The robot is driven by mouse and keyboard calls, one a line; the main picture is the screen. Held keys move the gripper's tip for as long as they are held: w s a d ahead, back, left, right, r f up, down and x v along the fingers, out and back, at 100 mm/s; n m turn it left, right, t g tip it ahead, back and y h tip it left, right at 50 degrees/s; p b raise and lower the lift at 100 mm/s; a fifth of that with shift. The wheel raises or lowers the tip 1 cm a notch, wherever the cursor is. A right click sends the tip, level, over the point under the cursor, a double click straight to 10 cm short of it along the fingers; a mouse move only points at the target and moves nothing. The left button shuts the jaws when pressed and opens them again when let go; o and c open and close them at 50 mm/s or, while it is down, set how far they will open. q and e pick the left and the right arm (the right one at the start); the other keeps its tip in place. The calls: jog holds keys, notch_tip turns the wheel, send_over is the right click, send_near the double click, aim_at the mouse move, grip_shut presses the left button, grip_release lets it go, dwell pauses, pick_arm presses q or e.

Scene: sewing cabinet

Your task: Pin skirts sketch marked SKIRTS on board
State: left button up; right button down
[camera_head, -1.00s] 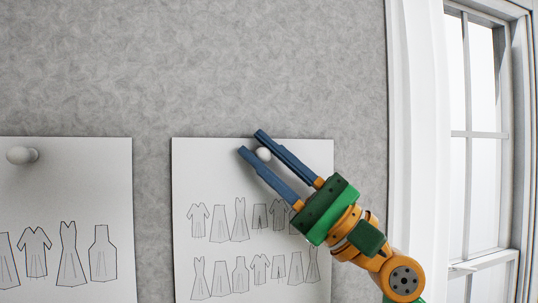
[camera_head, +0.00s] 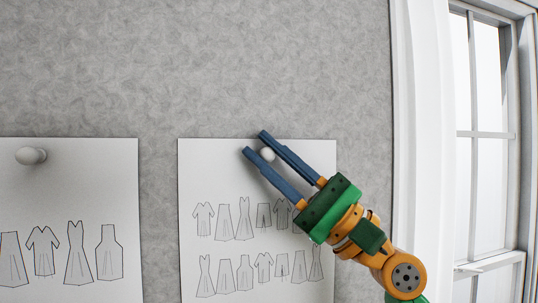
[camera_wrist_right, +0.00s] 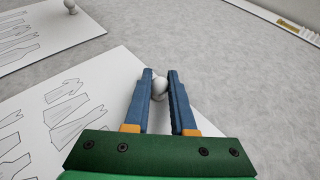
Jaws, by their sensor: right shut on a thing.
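A white sheet (camera_head: 204,170) with rows of garment outlines lies against the grey board (camera_head: 220,70); it also shows in the right wrist view (camera_wrist_right: 110,75). No SKIRTS marking is visible on it. My right gripper (camera_head: 261,145) is at the sheet's top edge, its blue fingers closed on a white pin (camera_head: 267,154). The pin sits between the fingers in the right wrist view (camera_wrist_right: 159,87). Whether its point is in the board cannot be told. My left gripper is not in view.
Another sheet of garment drawings (camera_head: 70,195) hangs at the left with a white pin (camera_head: 30,156) at its top. A white window frame (camera_head: 422,100) stands at the right. The board above the sheets is clear.

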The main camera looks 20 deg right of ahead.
jog(key=c, duration=1)
grip_release()
jog(key=o, duration=0.3)
jog(key=shift+w, duration=0.15)
